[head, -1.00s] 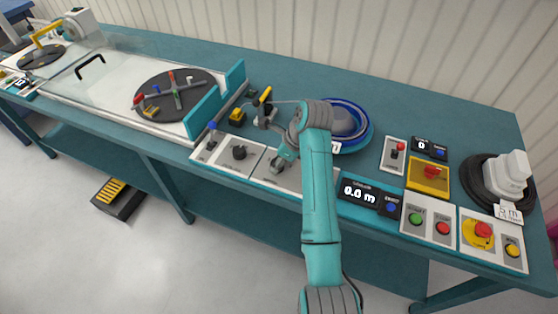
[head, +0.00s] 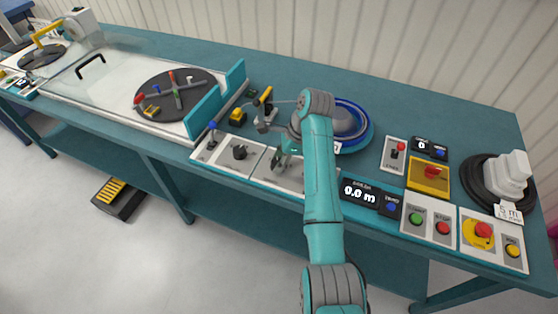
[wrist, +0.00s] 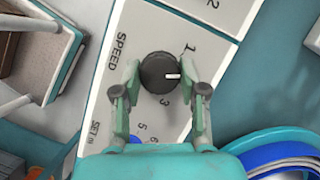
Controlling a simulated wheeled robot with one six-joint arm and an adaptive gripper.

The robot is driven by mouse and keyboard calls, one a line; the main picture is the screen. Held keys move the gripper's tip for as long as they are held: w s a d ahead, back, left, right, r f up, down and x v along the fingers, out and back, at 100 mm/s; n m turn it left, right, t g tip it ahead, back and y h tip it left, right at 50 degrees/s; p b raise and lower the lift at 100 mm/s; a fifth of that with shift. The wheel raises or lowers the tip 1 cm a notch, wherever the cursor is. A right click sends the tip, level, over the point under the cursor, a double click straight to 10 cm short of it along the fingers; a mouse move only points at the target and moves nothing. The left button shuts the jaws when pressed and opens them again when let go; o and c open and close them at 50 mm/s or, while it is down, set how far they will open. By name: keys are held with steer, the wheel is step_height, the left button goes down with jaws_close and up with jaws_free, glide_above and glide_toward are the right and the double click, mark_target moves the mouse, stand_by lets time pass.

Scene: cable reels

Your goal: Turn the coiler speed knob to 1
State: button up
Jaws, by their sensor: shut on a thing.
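The speed knob (wrist: 158,72) is a round black dial on a light panel (wrist: 112,62) marked SPEED in the wrist view. Its white pointer faces right in the picture, between the printed 1 at upper right and the 3 below. My gripper (wrist: 165,80) has one finger on each side of the knob and is shut on it. The right finger covers part of the scale beside the pointer. In the head view my gripper (head: 281,160) is down at the front panel, and my arm hides part of that panel.
Left of the gripper is another panel with a black knob (head: 239,152) and a blue-topped lever (head: 212,126). A blue reel (head: 362,128) stands behind my arm. Right are a 0.0 m display (head: 358,193), green (head: 416,218) and red (head: 442,228) buttons.

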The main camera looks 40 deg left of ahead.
steer(key=n+g+h, duration=0.1)
steer(key=n, duration=0.2)
steer(key=shift+a+n, duration=0.1)
steer(key=shift+n, duration=0.2)
steer(key=shift+w+n+h, duration=0.1)
steer(key=shift+n+h, duration=0.6)
steer(key=shift+n, duration=0.9)
steer(key=o, duration=1.1)
steer(key=shift+g, duration=0.3)
steer(key=shift+o, duration=0.2)
